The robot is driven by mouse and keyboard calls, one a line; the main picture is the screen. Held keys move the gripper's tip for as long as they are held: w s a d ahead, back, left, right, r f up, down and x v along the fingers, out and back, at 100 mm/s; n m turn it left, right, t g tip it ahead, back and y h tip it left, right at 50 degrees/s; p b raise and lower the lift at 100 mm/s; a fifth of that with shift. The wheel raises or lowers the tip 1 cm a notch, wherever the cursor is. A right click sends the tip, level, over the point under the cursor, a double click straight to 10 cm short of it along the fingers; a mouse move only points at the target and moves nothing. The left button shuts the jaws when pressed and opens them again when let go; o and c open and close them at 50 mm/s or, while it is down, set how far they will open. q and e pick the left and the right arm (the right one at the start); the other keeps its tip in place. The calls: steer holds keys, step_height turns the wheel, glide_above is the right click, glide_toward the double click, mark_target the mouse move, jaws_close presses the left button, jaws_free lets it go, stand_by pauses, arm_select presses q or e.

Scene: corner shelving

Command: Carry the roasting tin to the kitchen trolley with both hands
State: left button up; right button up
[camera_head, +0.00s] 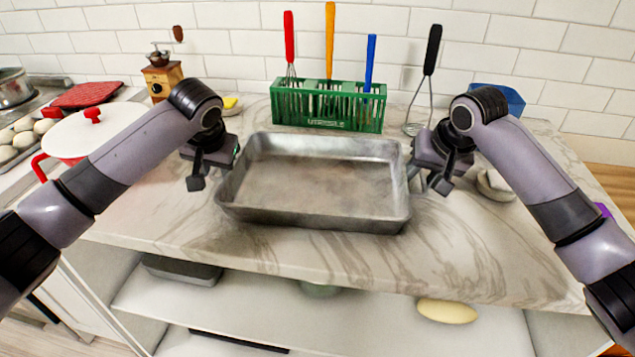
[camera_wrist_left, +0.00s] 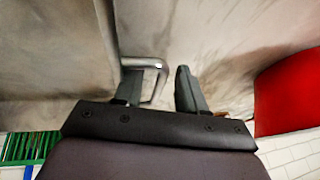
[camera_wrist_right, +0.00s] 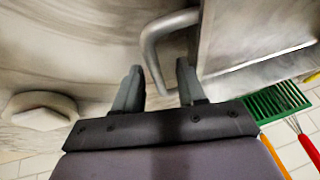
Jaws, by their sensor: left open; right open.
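The roasting tin (camera_head: 315,222) is a grey metal rectangular pan, empty, sitting flat on the marble counter. My left gripper (camera_head: 213,180) is open at the tin's left end; in the left wrist view the tin's left handle (camera_wrist_left: 158,68) lies between its fingers (camera_wrist_left: 157,88). My right gripper (camera_head: 428,185) is open at the tin's right end; in the right wrist view the right handle (camera_wrist_right: 150,50) reaches between its fingers (camera_wrist_right: 160,82). Neither gripper is closed on a handle. The kitchen trolley cannot be made out in these views.
A green rack (camera_head: 330,108) with several utensils stands behind the tin. A white pot with red handles (camera_head: 95,132) is at the left, a wooden grinder (camera_head: 162,80) behind it. A small pale object (camera_head: 494,185) lies right of my right gripper. The counter front is clear.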

arm_select(q)
jaws_close()
arm_select(e)
jaws_close()
arm_select(q)
steer(key=shift+r, duration=0.15)
arm_select(e)
steer(key=shift+r, duration=0.15)
